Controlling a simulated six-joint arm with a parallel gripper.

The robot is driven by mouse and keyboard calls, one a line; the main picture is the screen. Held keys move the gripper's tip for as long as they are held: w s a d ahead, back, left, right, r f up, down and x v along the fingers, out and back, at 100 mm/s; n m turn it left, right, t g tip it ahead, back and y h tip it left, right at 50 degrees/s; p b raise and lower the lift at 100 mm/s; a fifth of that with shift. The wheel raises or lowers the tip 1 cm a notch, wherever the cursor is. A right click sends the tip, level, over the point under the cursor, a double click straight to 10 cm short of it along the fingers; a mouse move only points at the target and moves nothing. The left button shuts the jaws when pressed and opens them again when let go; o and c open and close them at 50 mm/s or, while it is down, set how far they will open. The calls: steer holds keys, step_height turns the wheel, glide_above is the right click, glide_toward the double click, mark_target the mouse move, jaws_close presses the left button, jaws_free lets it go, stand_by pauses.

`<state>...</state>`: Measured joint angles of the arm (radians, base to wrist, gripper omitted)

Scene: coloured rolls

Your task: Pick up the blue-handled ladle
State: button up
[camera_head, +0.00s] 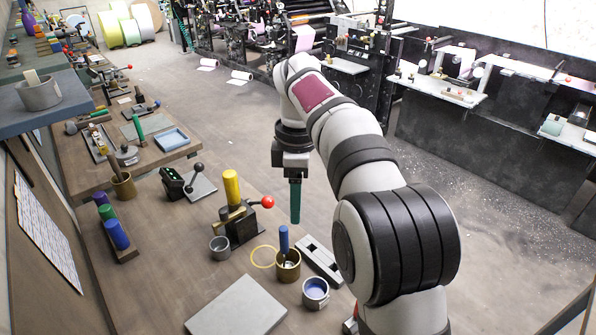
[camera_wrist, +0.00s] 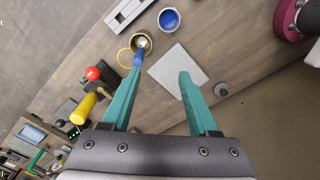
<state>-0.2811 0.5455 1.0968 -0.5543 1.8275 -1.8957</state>
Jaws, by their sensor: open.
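The blue-handled ladle (camera_head: 284,239) stands handle up in a brass-coloured cup (camera_head: 289,272) on the wooden bench. In the wrist view its blue handle (camera_wrist: 138,60) shows near the left fingertip, with the cup (camera_wrist: 148,45) just beyond. My gripper (camera_head: 295,201) hangs with its teal fingers pointing down, above and slightly right of the ladle in the head view. In the wrist view my gripper (camera_wrist: 161,74) is open with nothing between its fingers. The ladle's bowl is mostly hidden inside the cup.
A cup with blue contents (camera_head: 316,293) and a slotted metal bar (camera_head: 321,258) stand close to the right. A yellow ring (camera_head: 263,257) lies left of the ladle cup. A yellow-handled press with a red knob (camera_head: 233,192), a grey cup (camera_head: 220,250) and a flat grey plate (camera_head: 237,309) are nearby.

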mark_target(284, 242)
steer(key=w+a+f+n, duration=0.1)
steer(key=f, duration=0.5)
steer(key=w+a+f+n, duration=0.1)
steer(key=f, duration=0.5)
steer(key=w+a+f+n, duration=0.1)
steer(key=w+f+n, duration=0.1)
steer(key=f, duration=0.4)
steer(key=shift+w, duration=0.1)
jaws_close()
